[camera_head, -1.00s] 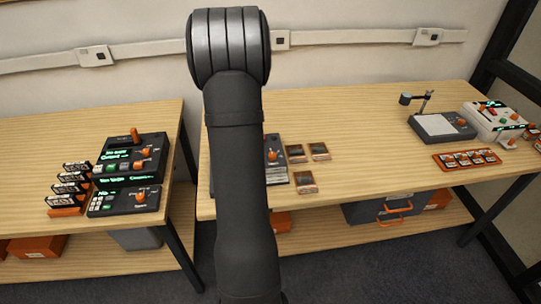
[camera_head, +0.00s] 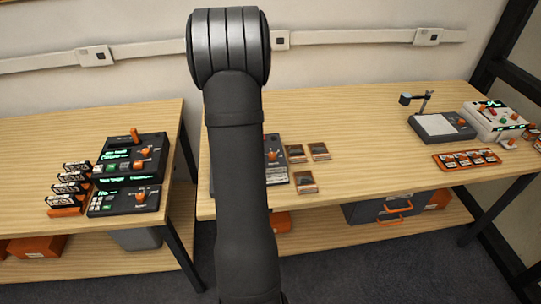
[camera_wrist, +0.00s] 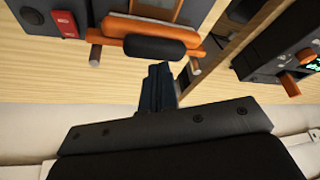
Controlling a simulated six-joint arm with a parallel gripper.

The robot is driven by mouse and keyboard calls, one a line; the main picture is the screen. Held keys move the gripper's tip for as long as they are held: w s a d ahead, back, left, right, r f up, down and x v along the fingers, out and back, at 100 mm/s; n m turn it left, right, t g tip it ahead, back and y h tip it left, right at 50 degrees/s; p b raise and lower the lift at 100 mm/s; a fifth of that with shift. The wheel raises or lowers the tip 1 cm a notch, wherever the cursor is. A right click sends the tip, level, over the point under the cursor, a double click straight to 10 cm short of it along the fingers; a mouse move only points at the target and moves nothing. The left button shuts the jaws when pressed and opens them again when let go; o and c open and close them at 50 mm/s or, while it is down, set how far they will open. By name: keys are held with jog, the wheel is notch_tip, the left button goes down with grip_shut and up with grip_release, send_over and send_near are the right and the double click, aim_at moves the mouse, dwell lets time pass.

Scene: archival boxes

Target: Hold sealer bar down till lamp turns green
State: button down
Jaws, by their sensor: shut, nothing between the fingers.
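In the wrist view, a grey machine (camera_wrist: 98,14), which looks like the sealer, stands at the top left. It has an orange bar (camera_wrist: 125,25) with a black padded grip (camera_wrist: 162,44) along its edge. My gripper (camera_wrist: 158,72) is shut and empty, its fingertips just below the black grip in the picture. I cannot tell whether they touch it. A red part (camera_wrist: 68,24) with a white mark sits on the machine; I cannot make out a lit green lamp. In the head view my arm hides the gripper and much of the middle bench.
A dark console (camera_head: 130,160) with orange knobs stands on the left bench beside several upright cards (camera_head: 70,190). Small packets (camera_head: 305,182) lie right of my arm. Farther right are a stand (camera_head: 443,125), a white device (camera_head: 495,118) and an orange tray (camera_head: 467,159). The middle right benchtop is clear.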

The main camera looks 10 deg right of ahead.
jog(key=shift+f, duration=0.4)
jog(key=shift+f, duration=1.15)
dwell(2.0)
jog(key=shift+r, duration=4.05)
jog(key=shift+f, duration=0.1)
jog(key=shift+f, duration=2.85)
